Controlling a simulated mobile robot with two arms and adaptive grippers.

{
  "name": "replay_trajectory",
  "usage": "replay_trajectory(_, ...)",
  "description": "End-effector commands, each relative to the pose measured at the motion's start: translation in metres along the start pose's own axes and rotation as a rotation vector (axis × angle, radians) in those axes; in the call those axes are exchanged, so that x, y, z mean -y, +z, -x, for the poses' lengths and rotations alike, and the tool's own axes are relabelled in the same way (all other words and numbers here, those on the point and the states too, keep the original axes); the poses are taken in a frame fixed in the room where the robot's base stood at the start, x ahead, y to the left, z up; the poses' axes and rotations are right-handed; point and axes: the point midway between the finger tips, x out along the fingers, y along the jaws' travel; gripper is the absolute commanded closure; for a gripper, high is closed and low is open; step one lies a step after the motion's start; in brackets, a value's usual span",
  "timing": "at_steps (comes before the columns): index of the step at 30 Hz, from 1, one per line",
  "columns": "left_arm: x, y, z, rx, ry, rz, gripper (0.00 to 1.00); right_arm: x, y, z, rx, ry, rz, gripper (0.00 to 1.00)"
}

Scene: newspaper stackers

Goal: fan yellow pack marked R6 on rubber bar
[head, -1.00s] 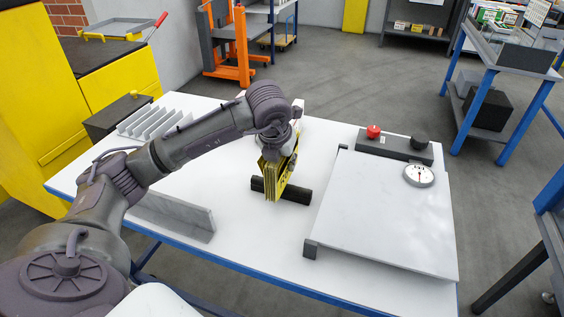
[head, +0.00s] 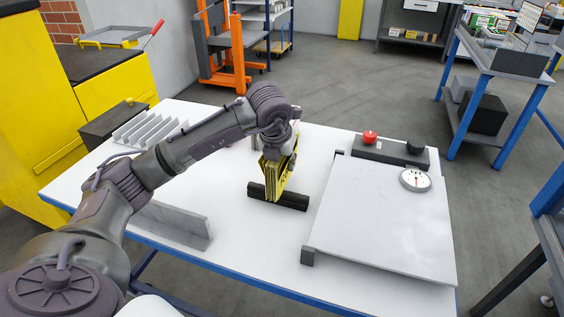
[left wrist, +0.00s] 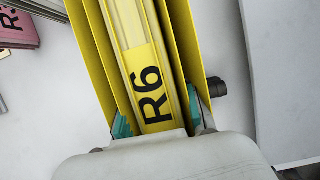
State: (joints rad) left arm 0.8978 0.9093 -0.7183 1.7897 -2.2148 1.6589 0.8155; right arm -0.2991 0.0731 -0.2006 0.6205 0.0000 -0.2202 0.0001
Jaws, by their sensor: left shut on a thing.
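The yellow pack marked R6 (head: 276,176) is upright in my left gripper (head: 281,152) at the middle of the white table. In the left wrist view the R6 pack (left wrist: 150,85) fills the centre, its yellow sheets splayed apart at the sides. My left gripper (left wrist: 152,128) is shut on it, with teal finger pads on either side. The black rubber bar (head: 293,200) lies on the table, and the pack's lower edge is at it in the head view. I cannot tell whether they touch. A bit of the bar (left wrist: 217,87) shows in the left wrist view. My right gripper is out of view.
A white plate with a dial gauge (head: 415,180) and a box with a red button (head: 370,137) stand at the right. A grey upright plate (head: 180,225) and a slotted rack (head: 148,128) stand at the left. The table front (head: 255,245) is clear.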

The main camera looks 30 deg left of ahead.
Motion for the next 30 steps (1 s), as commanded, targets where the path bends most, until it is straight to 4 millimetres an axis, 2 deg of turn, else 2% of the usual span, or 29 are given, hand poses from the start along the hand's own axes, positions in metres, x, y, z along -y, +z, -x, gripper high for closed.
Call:
replay_trajectory(7,0.000,0.009,-0.003,0.003,-0.001,0.001,1.00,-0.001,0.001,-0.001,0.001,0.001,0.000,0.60)
replay_trajectory(17,0.000,0.010,-0.003,0.003,-0.001,0.001,1.00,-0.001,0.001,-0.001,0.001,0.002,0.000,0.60)
replay_trajectory(30,0.000,0.021,0.025,0.003,-0.001,0.001,1.00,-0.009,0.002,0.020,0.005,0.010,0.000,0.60)
